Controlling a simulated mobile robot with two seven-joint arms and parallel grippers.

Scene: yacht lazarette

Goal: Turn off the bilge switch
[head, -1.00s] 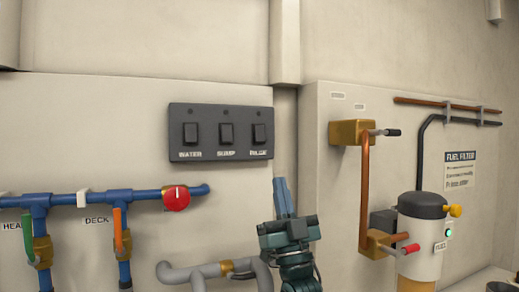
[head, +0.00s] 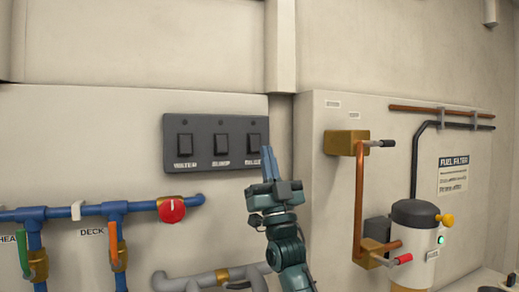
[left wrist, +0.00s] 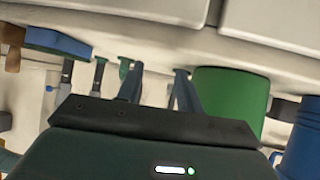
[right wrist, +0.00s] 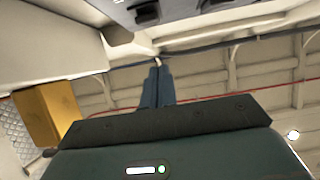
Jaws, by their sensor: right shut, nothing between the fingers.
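The dark switch panel (head: 203,162) is on the wall, with three rocker switches in a row labelled WATER, SUMP and BILGE. The bilge switch (head: 254,139) is the rightmost; its on or off position is too small to tell. My right gripper (head: 268,151) is shut and empty, pointing up at the panel's lower right corner, just below and right of the bilge switch, and partly covers its label. In the right wrist view its fingers (right wrist: 157,72) are together below the panel's underside (right wrist: 185,10). My left gripper (left wrist: 157,75) shows only in the left wrist view, fingers apart and empty.
Blue pipes with a red round knob (head: 172,209) run below the panel. A copper pipe with crank handles (head: 361,190) and a fuel filter (head: 413,240) stand to the right. A green cylinder (left wrist: 230,100) is near my left gripper.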

